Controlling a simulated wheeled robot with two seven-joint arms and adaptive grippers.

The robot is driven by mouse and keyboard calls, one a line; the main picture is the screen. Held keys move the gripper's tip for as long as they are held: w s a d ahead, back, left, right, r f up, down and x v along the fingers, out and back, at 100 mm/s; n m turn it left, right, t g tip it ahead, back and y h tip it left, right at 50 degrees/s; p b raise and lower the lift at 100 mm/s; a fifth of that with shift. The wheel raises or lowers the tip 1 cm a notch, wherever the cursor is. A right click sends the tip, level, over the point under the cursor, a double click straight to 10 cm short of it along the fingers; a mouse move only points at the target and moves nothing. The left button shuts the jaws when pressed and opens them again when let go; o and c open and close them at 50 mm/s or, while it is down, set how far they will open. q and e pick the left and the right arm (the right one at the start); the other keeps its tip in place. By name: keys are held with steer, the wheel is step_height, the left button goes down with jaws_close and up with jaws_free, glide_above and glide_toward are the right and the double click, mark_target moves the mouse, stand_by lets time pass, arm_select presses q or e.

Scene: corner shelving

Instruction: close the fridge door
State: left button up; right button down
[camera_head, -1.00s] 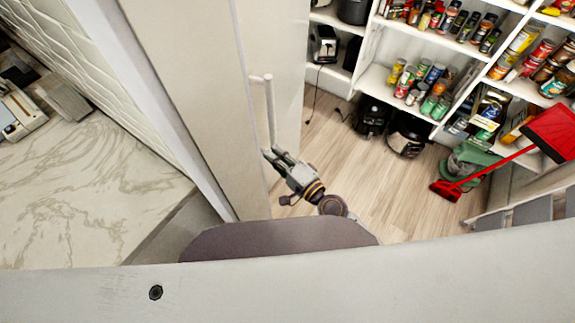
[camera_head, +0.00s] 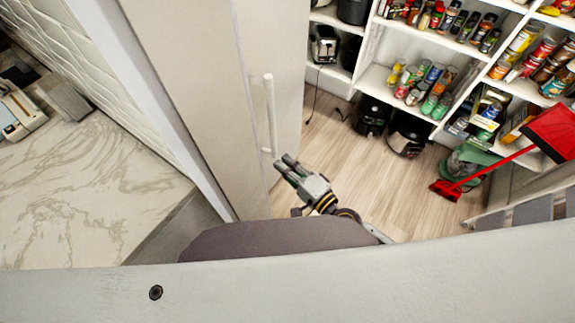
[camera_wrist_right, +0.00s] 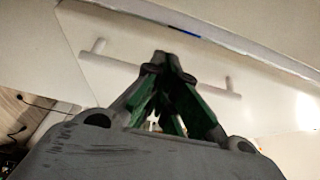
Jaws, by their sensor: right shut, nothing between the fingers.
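The fridge door (camera_head: 288,60) is a tall pale panel left of centre in the head view, with its face toward the shelves. A pale bar handle (camera_head: 270,112) stands upright on it. In the right wrist view the handle (camera_wrist_right: 218,92) runs slantwise across the pale door face, partly hidden by the fingers. My right gripper (camera_head: 283,165) is just below the handle's lower end in the head view. Its fingers (camera_wrist_right: 163,62) are shut and empty, pointing toward the door. Whether they touch the door or handle I cannot tell. My left gripper is not in view.
A marble-look counter (camera_head: 80,190) lies to the left. Open wood floor (camera_head: 390,185) lies right of the door. Shelves (camera_head: 390,88) with cans and jars stand behind it. A red dustpan (camera_head: 550,133) and small appliances are at the right.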

steer(key=shift+s+d, duration=0.2)
steer(key=shift+s, duration=0.05)
stand_by(0.4)
